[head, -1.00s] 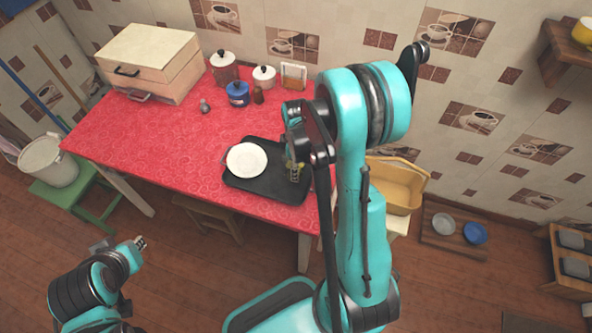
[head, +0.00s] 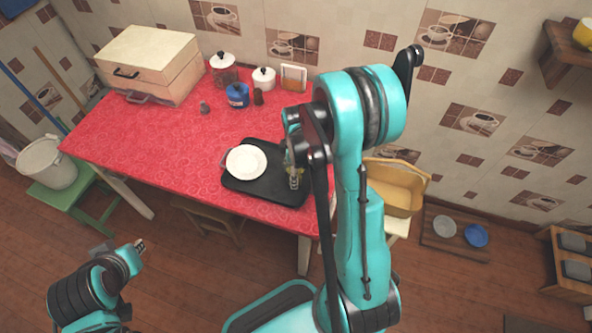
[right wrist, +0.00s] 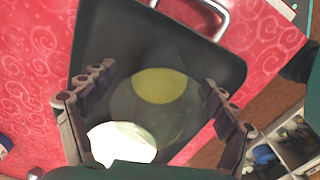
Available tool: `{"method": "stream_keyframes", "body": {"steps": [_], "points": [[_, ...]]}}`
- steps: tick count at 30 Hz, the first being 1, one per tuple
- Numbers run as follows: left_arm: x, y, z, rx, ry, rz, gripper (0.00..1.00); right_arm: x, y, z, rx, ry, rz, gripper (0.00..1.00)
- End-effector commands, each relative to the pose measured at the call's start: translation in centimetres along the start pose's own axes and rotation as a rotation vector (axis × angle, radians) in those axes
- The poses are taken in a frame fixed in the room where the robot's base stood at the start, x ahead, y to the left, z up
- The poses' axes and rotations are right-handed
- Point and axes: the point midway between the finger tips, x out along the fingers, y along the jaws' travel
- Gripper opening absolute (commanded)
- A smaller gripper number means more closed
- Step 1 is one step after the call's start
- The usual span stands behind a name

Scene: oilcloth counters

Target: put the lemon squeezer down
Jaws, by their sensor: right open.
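What looks like the lemon squeezer, a see-through round piece with a yellow disc (right wrist: 160,86), is on the black tray (head: 243,187) in the right wrist view. My right gripper (right wrist: 155,100) is open, with its fingers apart on either side of the squeezer; I cannot tell whether they touch it. In the head view my right gripper (head: 294,178) is over the tray's right part, and its arm hides most of the squeezer. My left gripper (head: 139,245) is away from the table at lower left, too small to read its jaws.
A white plate (head: 246,162) lies on the tray's left part and shows in the right wrist view (right wrist: 122,143). A blue pot (head: 237,96), a brown shaker, white canisters and a wooden bread box (head: 150,62) stand farther back. The red table's left middle is mostly clear.

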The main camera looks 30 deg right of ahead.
Motion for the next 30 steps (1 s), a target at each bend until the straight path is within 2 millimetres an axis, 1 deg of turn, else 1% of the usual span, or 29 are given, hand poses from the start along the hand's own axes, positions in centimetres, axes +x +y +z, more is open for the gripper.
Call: {"method": "stream_keyframes", "body": {"steps": [12, 15, 21, 23, 26, 30], "points": [[-2.8, 0.0, -2.0, 0.0, 0.0, 0.0, 0.14, -8.9, 0.0, 0.0, 0.0, 0.0, 0.0, 0.86], [-3.2, 0.0, -2.3, 0.0, 0.0, 0.0, 0.14, -10.5, 0.0, 0.0, 0.0, 0.0, 0.0, 0.86], [-3.5, 0.0, -2.5, 0.0, 0.0, 0.0, 0.14, -12.2, -0.2, -0.1, 0.009, 0.002, 0.006, 0.86], [-3.5, 0.0, -2.5, 0.0, 0.0, 0.0, 0.14, -12.9, -0.5, -0.3, 0.028, 0.008, 0.018, 0.86], [-3.4, 0.0, -2.5, 0.0, 0.0, 0.0, 0.14, -14.7, -1.6, -0.8, 0.097, 0.029, 0.06, 0.86], [-3.4, 0.0, -2.5, 0.0, 0.0, 0.0, 0.14, -18.0, -4.2, -1.7, 0.254, 0.093, 0.145, 0.86]]}}
